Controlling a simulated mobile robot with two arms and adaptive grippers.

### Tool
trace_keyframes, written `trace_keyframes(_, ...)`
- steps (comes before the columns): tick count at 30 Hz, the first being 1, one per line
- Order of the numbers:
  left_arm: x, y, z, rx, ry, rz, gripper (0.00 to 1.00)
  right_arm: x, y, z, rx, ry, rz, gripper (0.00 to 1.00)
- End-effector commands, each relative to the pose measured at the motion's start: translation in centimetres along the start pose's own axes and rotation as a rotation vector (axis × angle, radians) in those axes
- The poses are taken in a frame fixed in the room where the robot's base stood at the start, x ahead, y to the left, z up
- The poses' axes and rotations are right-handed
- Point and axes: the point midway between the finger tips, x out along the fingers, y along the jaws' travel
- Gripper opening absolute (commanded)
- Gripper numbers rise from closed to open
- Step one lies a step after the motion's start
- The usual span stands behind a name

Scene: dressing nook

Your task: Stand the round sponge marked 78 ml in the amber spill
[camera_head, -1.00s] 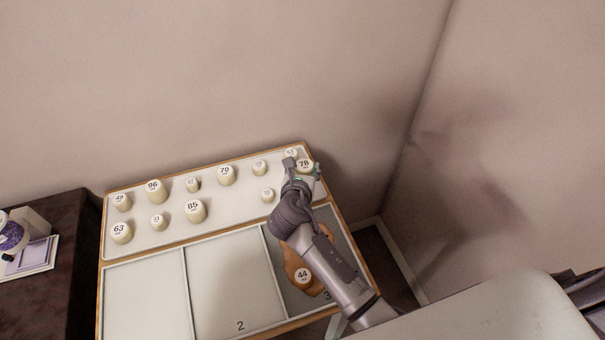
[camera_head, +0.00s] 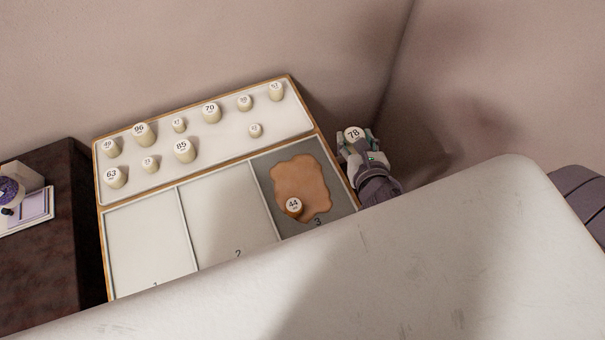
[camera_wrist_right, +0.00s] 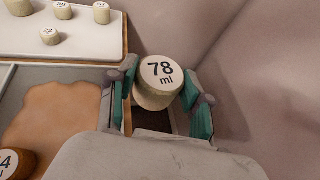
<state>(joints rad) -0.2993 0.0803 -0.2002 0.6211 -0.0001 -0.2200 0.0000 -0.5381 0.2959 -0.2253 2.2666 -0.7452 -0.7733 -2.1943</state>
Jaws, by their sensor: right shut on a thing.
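The round sponge marked 78 ml (camera_head: 353,134) is cream-coloured with a white top label. My right gripper (camera_head: 357,146) is shut on it and holds it upright, off the right edge of the board. In the right wrist view the sponge (camera_wrist_right: 158,83) sits between the two teal fingers of the gripper (camera_wrist_right: 160,95). The amber spill (camera_head: 300,183) is a flat, irregular patch in the dark grey compartment 3 (camera_head: 262,165). A sponge marked 44 (camera_head: 293,206) stands on the spill's lower left part. My left gripper is out of view.
Several sponges, such as 70 (camera_head: 211,113) and 85 (camera_head: 185,151), stand on the white back tray (camera_head: 225,142). Compartments 1 (camera_head: 145,240) and 2 (camera_head: 225,215) are empty. A wall rises behind. My pale body part covers the lower view.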

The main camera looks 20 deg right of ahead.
Motion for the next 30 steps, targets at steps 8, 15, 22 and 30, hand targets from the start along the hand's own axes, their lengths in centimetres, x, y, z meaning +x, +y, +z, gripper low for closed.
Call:
trace_keyframes(8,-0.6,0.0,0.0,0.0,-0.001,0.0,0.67,-6.8,-0.3,-1.1,-0.054,0.009,0.161,0.28)
trace_keyframes(15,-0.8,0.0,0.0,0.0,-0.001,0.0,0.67,-6.7,1.2,-1.4,-0.055,0.005,0.199,0.28)
trace_keyframes(22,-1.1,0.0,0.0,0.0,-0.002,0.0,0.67,-2.4,5.4,-3.0,-0.054,0.006,0.197,0.28)
trace_keyframes(30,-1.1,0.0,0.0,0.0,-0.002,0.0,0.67,1.0,8.7,-4.5,-0.057,0.008,0.197,0.28)
